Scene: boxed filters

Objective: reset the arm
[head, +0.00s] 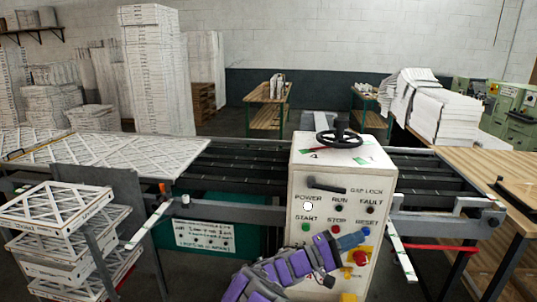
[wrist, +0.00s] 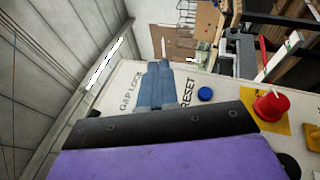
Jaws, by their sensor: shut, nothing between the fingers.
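My gripper (head: 352,240) is shut and empty, with blue-grey fingers on a purple and black arm. In the head view it is in front of the lower right of the white control cabinet (head: 300,245). The blue reset button (head: 366,231) shows just above the right of the fingertips. In the wrist view the closed fingers (wrist: 157,85) point up across the panel between the "GAP LOCK" and "RESET" labels. The blue button (wrist: 205,94) lies right of them, apart in the picture. Contact with the panel cannot be told.
A red knob on a yellow plate (wrist: 271,105) sits close to the right of the gripper. A black handwheel (head: 339,139) tops the cabinet. A roller conveyor (head: 250,165) runs behind it. Boxed filters (head: 70,225) are stacked at left, and a wooden table (head: 490,165) stands at right.

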